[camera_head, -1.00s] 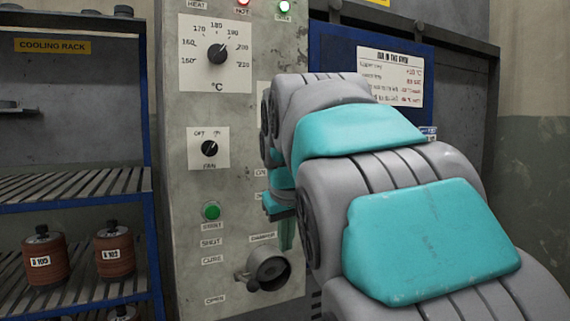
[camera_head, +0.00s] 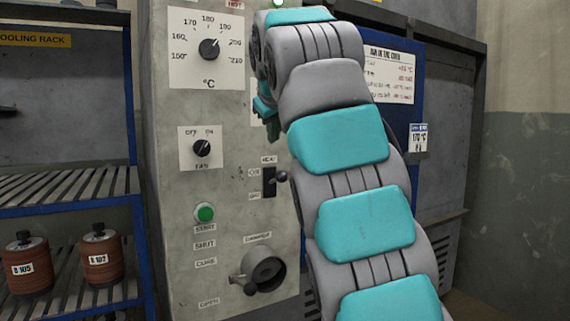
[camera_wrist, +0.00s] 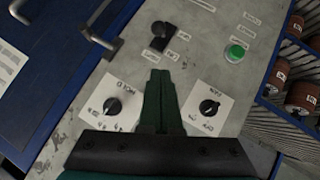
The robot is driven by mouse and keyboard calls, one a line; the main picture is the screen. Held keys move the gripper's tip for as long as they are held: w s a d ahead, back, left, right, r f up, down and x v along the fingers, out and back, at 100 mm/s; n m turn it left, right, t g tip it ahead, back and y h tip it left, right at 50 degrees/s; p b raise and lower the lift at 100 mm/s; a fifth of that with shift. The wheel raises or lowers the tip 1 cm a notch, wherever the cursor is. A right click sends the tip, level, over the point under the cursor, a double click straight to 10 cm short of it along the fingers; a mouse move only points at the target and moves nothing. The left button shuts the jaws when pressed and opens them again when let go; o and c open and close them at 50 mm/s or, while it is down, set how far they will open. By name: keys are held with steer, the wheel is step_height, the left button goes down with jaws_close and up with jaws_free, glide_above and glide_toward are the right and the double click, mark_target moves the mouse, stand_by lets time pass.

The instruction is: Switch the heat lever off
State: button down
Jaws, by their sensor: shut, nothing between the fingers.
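The heat lever (camera_head: 270,182) is a black slot with a dark round knob, on the grey control panel (camera_head: 225,225) between an upper ON and a lower OFF label. In the wrist view the heat lever (camera_wrist: 158,38) lies beyond my fingertips, with panel showing between. My gripper (camera_wrist: 160,75) is shut and empty, apart from the lever. In the head view my arm hides most of my gripper (camera_head: 270,125), which is above the lever.
A fan knob (camera_head: 202,148), temperature dial (camera_head: 209,49), green start button (camera_head: 204,212) and damper handle (camera_head: 262,270) surround the lever. A cooling rack (camera_head: 70,190) with reddish disc stacks stands left. A blue door (camera_wrist: 55,60) with handles is close by.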

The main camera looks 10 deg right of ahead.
steer(key=shift+r, duration=0.4)
steer(key=shift+w, duration=0.1)
glide_above(278, 173)
steer(key=s+a, duration=0.2)
steer(key=s, duration=0.1)
step_height(278, 173, down, 6)
steer(key=shift+w+d+f+b, duration=0.2)
steer(key=shift+d+f+b, duration=0.25)
steer(key=shift+f+b, duration=0.35)
steer(key=shift+w+d+f+b, duration=0.2)
steer(key=shift+d+f+b, duration=0.2)
steer(key=shift+f+b, duration=0.35)
steer(key=shift+f, duration=0.15)
steer(key=shift+s+f+t+b, duration=0.25)
steer(key=shift+f+t+b, duration=0.3)
steer(key=shift+b, duration=1.3)
